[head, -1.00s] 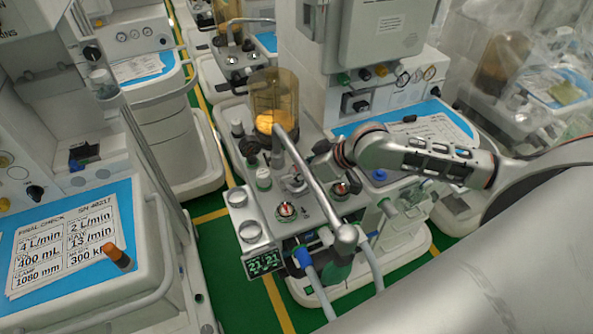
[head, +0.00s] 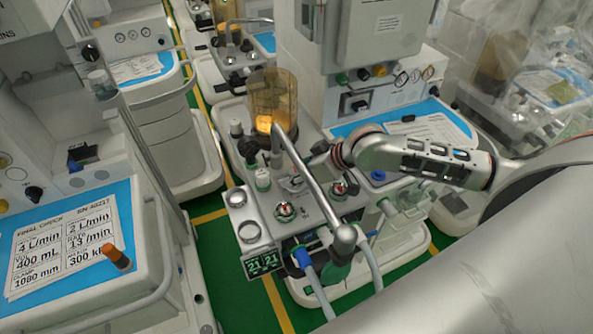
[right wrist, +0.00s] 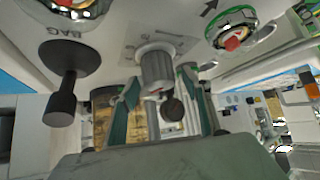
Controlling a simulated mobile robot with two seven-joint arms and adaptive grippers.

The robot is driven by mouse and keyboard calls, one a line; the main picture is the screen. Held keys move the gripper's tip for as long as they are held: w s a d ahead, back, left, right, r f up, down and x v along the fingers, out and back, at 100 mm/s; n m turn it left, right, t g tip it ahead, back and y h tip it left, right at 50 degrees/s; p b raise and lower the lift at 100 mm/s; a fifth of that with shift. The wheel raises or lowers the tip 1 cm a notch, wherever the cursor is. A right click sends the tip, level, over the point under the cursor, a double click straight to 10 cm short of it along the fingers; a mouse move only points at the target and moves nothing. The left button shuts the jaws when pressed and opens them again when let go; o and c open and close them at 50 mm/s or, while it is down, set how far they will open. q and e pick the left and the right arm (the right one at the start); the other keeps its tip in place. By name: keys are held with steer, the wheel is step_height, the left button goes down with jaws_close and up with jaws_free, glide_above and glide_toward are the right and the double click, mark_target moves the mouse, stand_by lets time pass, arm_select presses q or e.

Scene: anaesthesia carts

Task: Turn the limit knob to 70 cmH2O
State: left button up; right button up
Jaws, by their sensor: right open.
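The limit knob (right wrist: 155,68) is a grey ribbed cylinder on the cart's pale panel. In the head view the knob area (head: 292,183) is small, beside the metal bar. My right gripper (right wrist: 158,88) is open, with one teal-padded finger on each side of the knob in the right wrist view. I cannot tell whether either pad touches it. In the head view my right gripper (head: 316,160) is small and dark, reaching in from the right. The scale marks by the knob are too small to read. My left gripper is not in view.
A metal bar (head: 316,190) crosses above the panel. A black knob (right wrist: 66,80) marked BAG stands left of the gripper, and a green-ringed gauge (right wrist: 231,30) lies to the right. An amber bellows canister (head: 273,98) stands behind.

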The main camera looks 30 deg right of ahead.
steer(key=v, duration=1.2)
